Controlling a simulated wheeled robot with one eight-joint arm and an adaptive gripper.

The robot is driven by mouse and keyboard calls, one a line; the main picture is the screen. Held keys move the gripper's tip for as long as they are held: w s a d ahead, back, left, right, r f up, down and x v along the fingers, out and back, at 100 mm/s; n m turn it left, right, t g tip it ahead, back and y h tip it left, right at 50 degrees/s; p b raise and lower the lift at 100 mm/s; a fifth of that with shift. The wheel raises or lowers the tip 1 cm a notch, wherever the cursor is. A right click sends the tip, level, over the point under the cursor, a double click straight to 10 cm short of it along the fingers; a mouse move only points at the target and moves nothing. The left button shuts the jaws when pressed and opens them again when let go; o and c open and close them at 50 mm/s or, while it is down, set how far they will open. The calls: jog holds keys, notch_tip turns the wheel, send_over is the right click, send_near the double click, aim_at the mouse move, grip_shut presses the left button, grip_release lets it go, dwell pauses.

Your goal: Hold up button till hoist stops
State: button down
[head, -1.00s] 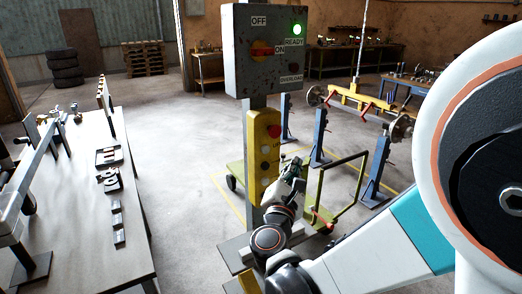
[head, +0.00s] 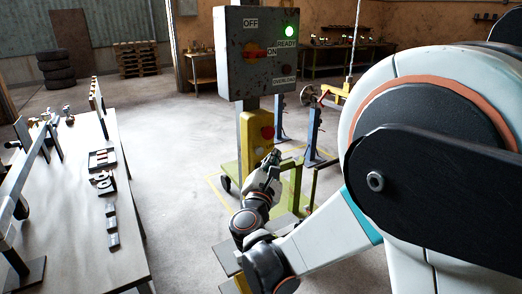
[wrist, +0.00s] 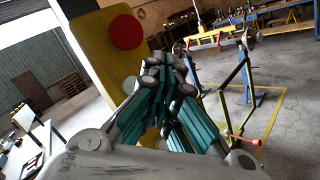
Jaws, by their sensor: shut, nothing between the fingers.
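The yellow button pendant (head: 254,118) hangs on the post below the grey control box (head: 257,75). Its red button (head: 267,132) shows near the top, and also in the wrist view (wrist: 126,32). My gripper (head: 273,157) is shut and empty, in front of the pendant's right side below the red button. In the wrist view my fingertips (wrist: 163,60) point toward the pendant's edge, and a pale round button (wrist: 130,85) is partly hidden beside them. I cannot tell whether they touch. The hoist's yellow beam (head: 336,90) is partly hidden by my arm.
The control box shows a lit green READY light (head: 289,31) and a red-orange switch (head: 255,53). A workbench (head: 80,200) with parts stands at left. A green cart frame (head: 297,185) and blue stands (head: 314,135) are behind my gripper. Open floor lies between.

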aim_at(259, 150)
jog(key=shift+w+a, duration=0.35)
jog(key=shift+w, duration=0.2)
jog(key=shift+w+a, duration=0.35)
jog(key=shift+w, duration=0.2)
dwell(0.7)
jog(key=shift+w+a, duration=0.2)
jog(key=shift+w, duration=0.1)
